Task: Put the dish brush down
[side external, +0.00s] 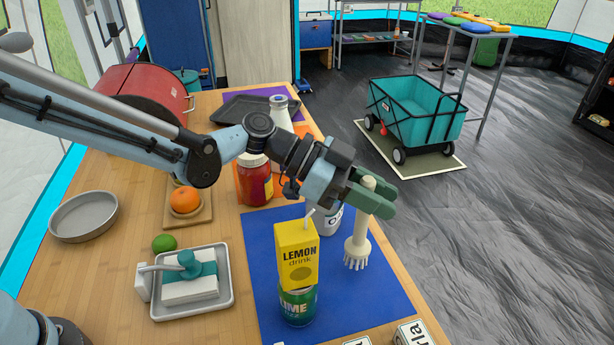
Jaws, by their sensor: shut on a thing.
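My gripper (372,196) is at the right of the arm, with green fingers shut on the dish brush. The dish brush (358,243) is cream-coloured and upright, handle up and bristles down. It appears over the right part of the blue mat (375,307). I cannot tell whether its bristles touch the mat.
A yellow lemon drink carton (297,255) appears above a green lime can (298,306), left of the brush. A white container (331,220) stands behind, partly hidden. The blue mat's right front is clear; the table edge is close.

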